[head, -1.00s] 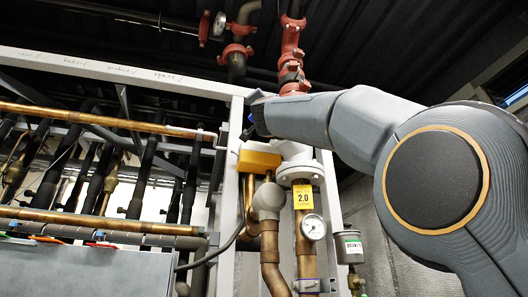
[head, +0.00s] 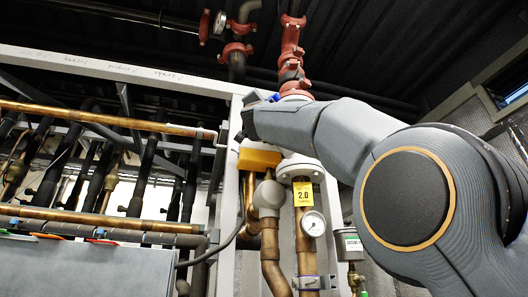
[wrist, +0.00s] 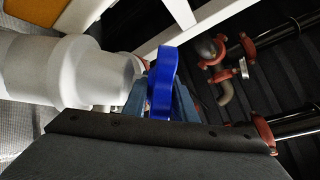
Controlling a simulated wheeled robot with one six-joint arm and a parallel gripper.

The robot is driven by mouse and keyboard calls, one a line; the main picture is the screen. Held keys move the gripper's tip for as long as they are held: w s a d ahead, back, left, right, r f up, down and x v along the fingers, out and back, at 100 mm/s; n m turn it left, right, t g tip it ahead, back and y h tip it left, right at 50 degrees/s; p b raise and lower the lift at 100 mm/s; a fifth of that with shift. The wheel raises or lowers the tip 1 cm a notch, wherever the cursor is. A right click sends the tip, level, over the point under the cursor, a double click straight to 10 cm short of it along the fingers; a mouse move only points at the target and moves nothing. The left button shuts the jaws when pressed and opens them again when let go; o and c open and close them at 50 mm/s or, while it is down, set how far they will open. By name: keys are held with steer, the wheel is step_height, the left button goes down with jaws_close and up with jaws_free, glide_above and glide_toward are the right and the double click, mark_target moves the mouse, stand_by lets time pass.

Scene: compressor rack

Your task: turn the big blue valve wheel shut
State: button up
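The blue valve wheel (wrist: 163,80) shows in the wrist view as a bright blue section of rim, standing upright between my fingers. My gripper (wrist: 161,98) has one blue-grey finger on each side of it, close against the rim, and looks shut on it. The rest of the wheel is out of sight. In the head view my gripper (head: 247,122) is up by the top of the white post, and only a small blue patch of the wheel (head: 275,97) shows behind my arm. My arm hides most of the wheel there.
A white flanged valve body (head: 299,168) is close below my wrist. A yellow box (head: 260,160), a gauge (head: 314,224) and copper pipes (head: 272,260) are beneath. Red-coupled pipes (head: 291,50) rise behind. A white frame beam (head: 120,68) runs to the left.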

steer(key=shift+s, duration=0.1)
steer(key=b+v, duration=0.3)
steer(key=v, duration=0.4)
steer(key=shift+s+f+b, duration=0.25)
steer(key=shift+b, duration=0.05)
stand_by(0.5)
